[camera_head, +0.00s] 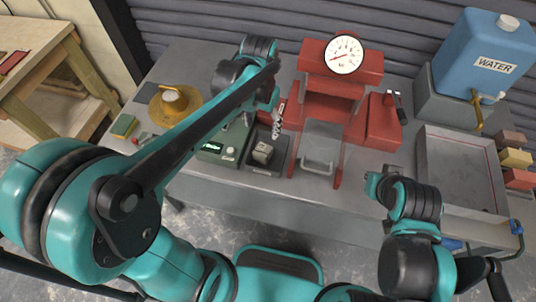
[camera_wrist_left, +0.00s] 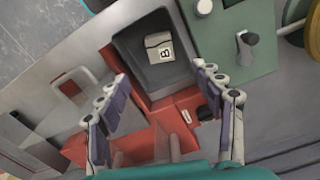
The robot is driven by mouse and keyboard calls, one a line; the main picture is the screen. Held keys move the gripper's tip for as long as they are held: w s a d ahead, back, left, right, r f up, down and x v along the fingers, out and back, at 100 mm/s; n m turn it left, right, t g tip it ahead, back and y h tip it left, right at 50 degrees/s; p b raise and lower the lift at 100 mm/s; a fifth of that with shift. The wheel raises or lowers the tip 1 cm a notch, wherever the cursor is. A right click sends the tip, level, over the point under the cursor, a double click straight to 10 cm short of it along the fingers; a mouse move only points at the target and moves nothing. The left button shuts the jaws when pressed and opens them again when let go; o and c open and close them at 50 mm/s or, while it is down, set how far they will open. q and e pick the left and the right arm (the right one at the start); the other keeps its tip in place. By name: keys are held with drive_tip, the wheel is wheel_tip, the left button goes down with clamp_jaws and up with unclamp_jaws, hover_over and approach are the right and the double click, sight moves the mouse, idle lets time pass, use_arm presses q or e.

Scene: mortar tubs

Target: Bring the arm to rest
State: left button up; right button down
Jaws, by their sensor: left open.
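My left arm reaches in from the left in the head view. Its gripper (camera_head: 277,124) hangs over the bench, just above and behind a small dark tray (camera_head: 284,163). In the left wrist view the two fingers of the gripper (camera_wrist_left: 162,90) are spread wide with nothing between them. A pale block (camera_head: 262,152) sits in the tray, apart from the fingers. In the left wrist view the block (camera_wrist_left: 159,47) shows a letter B. My right arm stands at the lower right of the head view, and its fingers do not show.
A green device (camera_head: 215,147) is beside the tray.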

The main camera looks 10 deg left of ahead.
idle(0.4)
use_arm(q)
drive_tip(key=s+a+n+t, duration=0.3)
drive_tip(key=s+t, duration=0.4)
drive_tip(key=s, duration=0.3)
drive_tip(key=shift+a+r, duration=0.35)
drive_tip(key=shift+a, duration=0.5)
drive_tip(key=shift+s, duration=0.1)
idle(1.0)
